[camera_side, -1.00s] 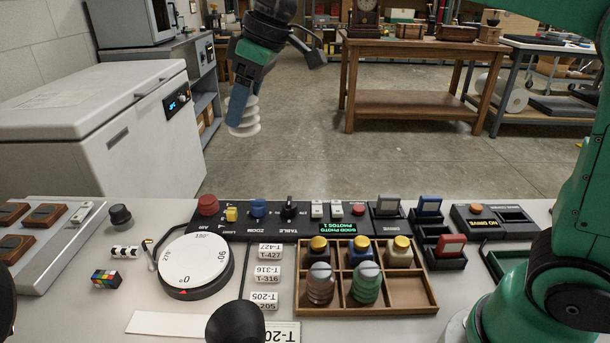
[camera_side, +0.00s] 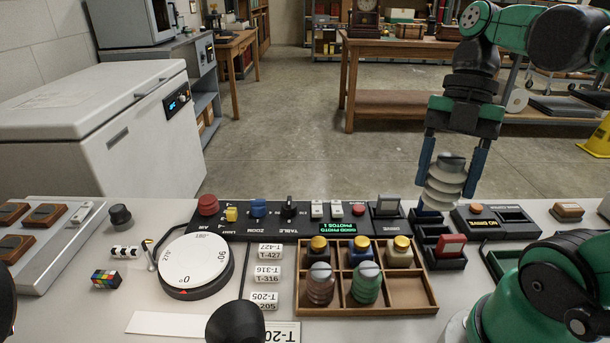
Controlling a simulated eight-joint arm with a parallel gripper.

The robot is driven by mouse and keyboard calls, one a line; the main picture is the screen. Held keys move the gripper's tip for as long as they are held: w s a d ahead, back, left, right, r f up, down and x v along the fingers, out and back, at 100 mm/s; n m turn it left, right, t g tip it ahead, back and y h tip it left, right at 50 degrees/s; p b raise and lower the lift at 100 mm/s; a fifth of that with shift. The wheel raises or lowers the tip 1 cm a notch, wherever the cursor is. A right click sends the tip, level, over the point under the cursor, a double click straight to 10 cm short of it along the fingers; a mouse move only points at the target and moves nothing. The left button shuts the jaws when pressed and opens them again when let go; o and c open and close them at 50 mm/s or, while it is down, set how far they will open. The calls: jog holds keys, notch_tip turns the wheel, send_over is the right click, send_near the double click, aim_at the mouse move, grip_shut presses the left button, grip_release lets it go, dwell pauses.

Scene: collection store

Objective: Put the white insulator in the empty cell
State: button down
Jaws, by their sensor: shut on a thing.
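My gripper (camera_side: 450,172) is shut on the white insulator (camera_side: 445,183), a ribbed whitish piece held upright between two blue fingers. It hangs above the back right of the table, in front of the blue-and-black slots in this view. The wooden divided tray (camera_side: 434,303) stands below and to the left of it. The tray's back row holds several yellow-capped bottles (camera_side: 361,252). Its front row holds a brownish insulator (camera_side: 320,284) and a green insulator (camera_side: 366,283). The front right cell (camera_side: 407,291) is empty.
A black control panel (camera_side: 270,228) runs along the back of the table. A holder with a red cartridge (camera_side: 451,245) stands right of the tray. A round white turntable (camera_side: 194,265) and label cards (camera_side: 268,270) lie to the left. My arm's base occupies the front right.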

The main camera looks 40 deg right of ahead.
notch_tip(320, 180, down, 18)
jog(key=shift+f, duration=0.1)
dwell(0.8)
jog(key=shift+c, duration=0.9)
grip_release()
